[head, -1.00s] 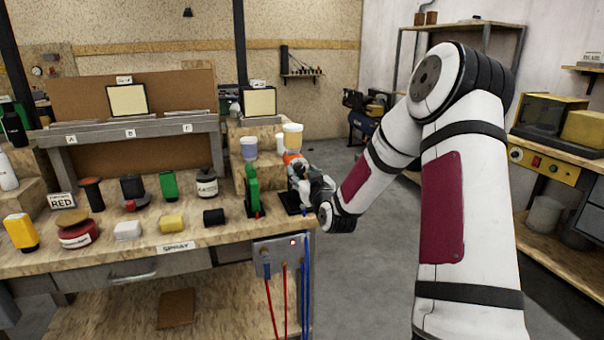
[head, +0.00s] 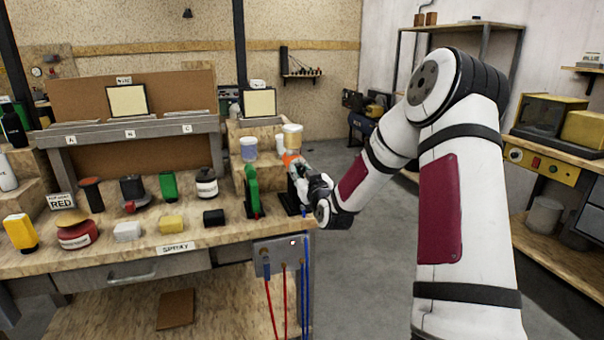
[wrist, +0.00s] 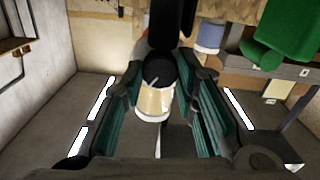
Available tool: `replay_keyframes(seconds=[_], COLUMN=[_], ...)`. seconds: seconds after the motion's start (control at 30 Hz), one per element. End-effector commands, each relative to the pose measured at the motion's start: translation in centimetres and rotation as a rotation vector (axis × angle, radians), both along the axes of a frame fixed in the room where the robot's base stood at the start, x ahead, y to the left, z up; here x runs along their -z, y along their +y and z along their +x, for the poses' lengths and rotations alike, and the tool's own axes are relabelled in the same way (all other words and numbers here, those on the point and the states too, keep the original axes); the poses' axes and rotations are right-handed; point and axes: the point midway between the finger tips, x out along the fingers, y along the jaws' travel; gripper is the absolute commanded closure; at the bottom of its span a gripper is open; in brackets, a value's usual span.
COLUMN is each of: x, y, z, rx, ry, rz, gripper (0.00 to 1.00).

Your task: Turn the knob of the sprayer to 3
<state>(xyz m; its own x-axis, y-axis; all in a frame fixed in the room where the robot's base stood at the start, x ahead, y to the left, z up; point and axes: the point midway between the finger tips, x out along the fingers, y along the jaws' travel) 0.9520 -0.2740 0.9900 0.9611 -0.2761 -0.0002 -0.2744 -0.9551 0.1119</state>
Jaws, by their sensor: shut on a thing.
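The sprayer at the bench's right end shows an orange part (head: 289,157) in the head view, and my gripper covers most of it. In the wrist view a round dark knob (wrist: 159,72) with a pale pointer line sits between my fingers. My gripper (wrist: 158,84) is shut on this knob. In the head view my gripper (head: 300,172) is at the sprayer's right side. I cannot read any numbers around the knob, so its setting is unclear.
A green sprayer (head: 252,190) stands close on the left and also shows in the wrist view (wrist: 278,38). Cups with tan (head: 292,137) and blue-grey (head: 248,149) contents are behind. A hose box (head: 280,256) hangs on the bench front. Floor right of the bench is clear.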

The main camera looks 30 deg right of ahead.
Motion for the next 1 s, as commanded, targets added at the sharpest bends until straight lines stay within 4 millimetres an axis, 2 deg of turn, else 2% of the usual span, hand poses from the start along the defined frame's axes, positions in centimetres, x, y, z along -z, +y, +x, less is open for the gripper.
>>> replay_keyframes(seconds=[0.6, 1.0], x=[-0.09, -0.09], y=[0.0, -0.04], z=[0.01, 0.02], rx=[-0.001, 0.0], ry=[-0.104, -0.139], rz=[0.357, 0.476], gripper=[1.0, 1.0])
